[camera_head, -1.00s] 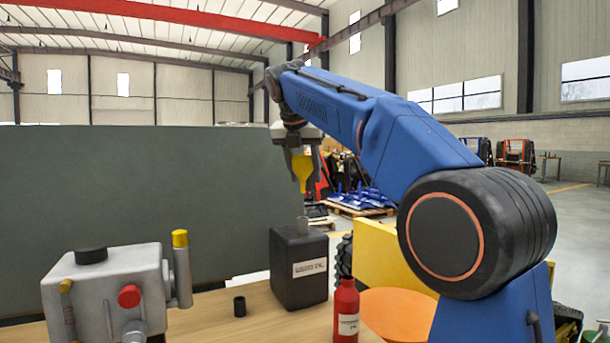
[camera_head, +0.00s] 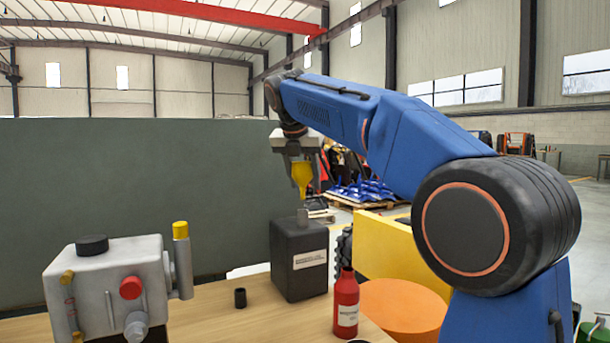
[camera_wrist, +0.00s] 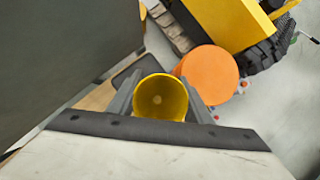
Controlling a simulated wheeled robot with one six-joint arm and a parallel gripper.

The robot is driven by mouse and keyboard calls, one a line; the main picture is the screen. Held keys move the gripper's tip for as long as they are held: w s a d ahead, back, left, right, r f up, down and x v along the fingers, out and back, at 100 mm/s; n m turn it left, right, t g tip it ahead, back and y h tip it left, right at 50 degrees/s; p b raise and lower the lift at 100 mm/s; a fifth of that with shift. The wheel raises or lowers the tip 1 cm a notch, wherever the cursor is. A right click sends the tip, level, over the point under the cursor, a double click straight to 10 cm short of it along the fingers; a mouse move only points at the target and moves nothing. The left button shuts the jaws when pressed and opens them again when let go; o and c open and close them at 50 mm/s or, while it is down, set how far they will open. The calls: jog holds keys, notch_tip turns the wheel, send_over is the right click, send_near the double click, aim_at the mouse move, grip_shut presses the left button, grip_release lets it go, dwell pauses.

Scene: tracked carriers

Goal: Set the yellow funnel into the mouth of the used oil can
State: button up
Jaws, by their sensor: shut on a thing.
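My gripper (camera_head: 302,163) is shut on the yellow funnel (camera_head: 302,178) and holds it upright, spout down. The used oil can is a black, square can (camera_head: 298,262) with a white label and a short grey neck (camera_head: 303,213) on top. In the head view the spout tip is a little above the neck, apart from it and roughly in line. In the wrist view I look down into the funnel's round bowl (camera_wrist: 160,97) between my fingers. Part of the dark can (camera_wrist: 122,78) shows behind it there, but the funnel hides its mouth.
A red bottle (camera_head: 346,303) and a small black cup (camera_head: 240,298) stand on the wooden table (camera_head: 215,320) near the can. A grey machine part (camera_head: 110,275) stands at the left. A dark green panel (camera_head: 130,190) rises behind.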

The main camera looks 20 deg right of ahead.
aim_at(304, 191)
jog(key=shift+f, duration=2.7)
jog(key=o, duration=1.1)
jog(key=shift+o, duration=0.2)
jog(key=v, duration=1.7)
jog(key=shift+r, duration=0.15)
